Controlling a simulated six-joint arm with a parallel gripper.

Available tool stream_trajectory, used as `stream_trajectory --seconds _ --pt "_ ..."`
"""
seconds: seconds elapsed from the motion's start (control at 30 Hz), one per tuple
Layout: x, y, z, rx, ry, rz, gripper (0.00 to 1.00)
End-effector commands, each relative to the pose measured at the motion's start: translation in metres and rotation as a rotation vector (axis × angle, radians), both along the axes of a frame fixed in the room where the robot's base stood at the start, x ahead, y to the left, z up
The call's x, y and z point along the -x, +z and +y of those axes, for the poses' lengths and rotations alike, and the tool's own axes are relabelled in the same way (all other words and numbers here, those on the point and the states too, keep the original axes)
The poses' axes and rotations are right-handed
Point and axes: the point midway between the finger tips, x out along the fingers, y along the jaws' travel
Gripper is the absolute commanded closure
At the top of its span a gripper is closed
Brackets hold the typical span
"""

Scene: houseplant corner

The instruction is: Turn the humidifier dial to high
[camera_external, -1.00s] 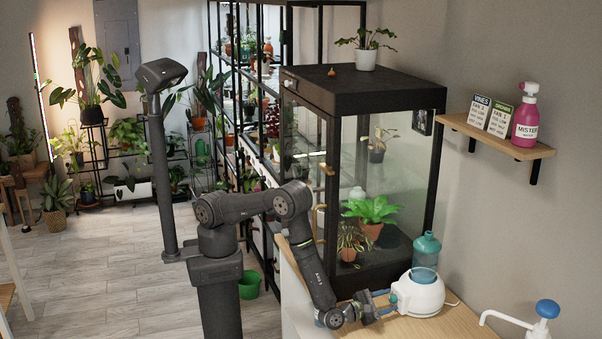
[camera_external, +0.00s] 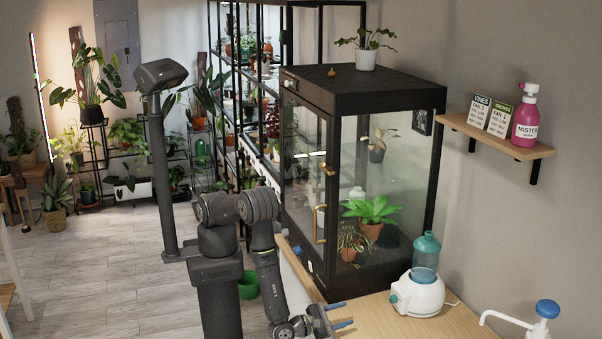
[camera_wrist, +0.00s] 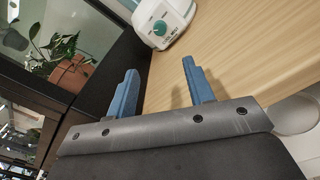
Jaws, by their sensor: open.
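The white humidifier (camera_external: 418,296) with its teal water tank (camera_external: 425,257) stands on the wooden counter, right of the glass cabinet. Its teal dial (camera_wrist: 160,28) faces my gripper in the wrist view, where only the lower part of the humidifier shows at the top. The dial's pointer and markings are too small to read. My gripper (camera_external: 344,314) is open and empty, with two blue fingers, to the left of the humidifier and clear of it. In the wrist view the gripper (camera_wrist: 157,80) has its fingers spread, with bare counter between them and the dial beyond.
The black-framed glass cabinet (camera_external: 385,95) with plants stands close behind the gripper. A wall shelf (camera_external: 497,136) holds a pink mister bottle (camera_external: 526,117). The wooden counter (camera_external: 385,323) is clear between gripper and humidifier.

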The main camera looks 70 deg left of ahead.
Motion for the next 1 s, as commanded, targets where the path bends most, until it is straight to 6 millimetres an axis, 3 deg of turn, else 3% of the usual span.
stream_trajectory --seconds 0.43,0.8,1.0 --pt "0.005 0.0 0.0 0.018 0.0 0.0 0.52" --pt "0.007 0.002 0.001 0.373 -0.004 -0.01 0.52" --pt "-0.012 0.002 0.002 0.394 -0.001 -0.012 0.52"
